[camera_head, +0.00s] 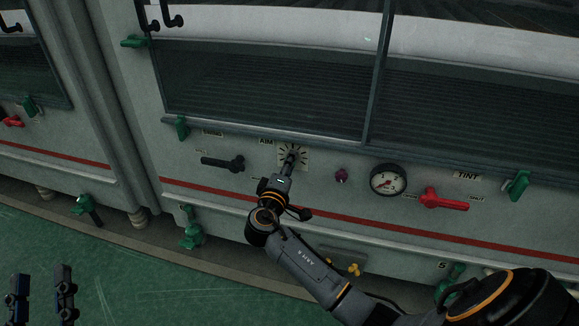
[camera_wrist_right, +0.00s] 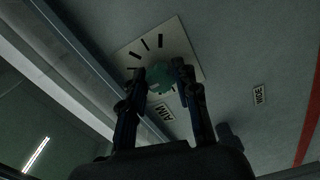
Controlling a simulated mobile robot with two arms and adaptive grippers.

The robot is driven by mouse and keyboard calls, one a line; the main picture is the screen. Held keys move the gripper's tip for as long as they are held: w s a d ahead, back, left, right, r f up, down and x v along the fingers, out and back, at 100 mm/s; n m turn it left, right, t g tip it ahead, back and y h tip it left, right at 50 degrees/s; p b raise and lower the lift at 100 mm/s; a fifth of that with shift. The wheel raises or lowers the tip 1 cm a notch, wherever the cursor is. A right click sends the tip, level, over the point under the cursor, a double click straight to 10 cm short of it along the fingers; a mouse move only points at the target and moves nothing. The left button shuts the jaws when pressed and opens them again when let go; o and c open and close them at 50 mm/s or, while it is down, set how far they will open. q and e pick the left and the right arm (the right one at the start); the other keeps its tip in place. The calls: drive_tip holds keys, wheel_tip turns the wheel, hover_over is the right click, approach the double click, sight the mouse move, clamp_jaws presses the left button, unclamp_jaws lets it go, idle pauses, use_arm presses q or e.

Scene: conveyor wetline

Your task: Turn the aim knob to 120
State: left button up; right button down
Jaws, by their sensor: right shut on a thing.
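The aim knob is a green knob (camera_wrist_right: 160,75) on a pale square dial plate (camera_wrist_right: 184,44) with black tick marks. The AIM label (camera_wrist_right: 163,112) is beside the plate. In the head view the dial plate (camera_head: 296,148) sits on the grey machine front, right of the AIM label (camera_head: 265,141). My right gripper (camera_head: 288,160) reaches up to the dial and mostly covers the knob there. In the wrist view my right gripper (camera_wrist_right: 160,79) has its fingers shut on the knob from both sides. My left gripper (camera_head: 42,290) is open and empty at the lower left, far from the knob.
A black lever (camera_head: 222,162) is left of the dial. A purple knob (camera_head: 341,175), a gauge (camera_head: 388,180) and a red TINT handle (camera_head: 443,200) are on the right. Green latches (camera_head: 182,127) stick out from the machine. A glass window (camera_head: 270,80) is above.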

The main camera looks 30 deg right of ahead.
drive_tip(key=shift+f, duration=0.1)
drive_tip(key=c, duration=1)
unclamp_jaws()
drive_tip(key=v, duration=1.2)
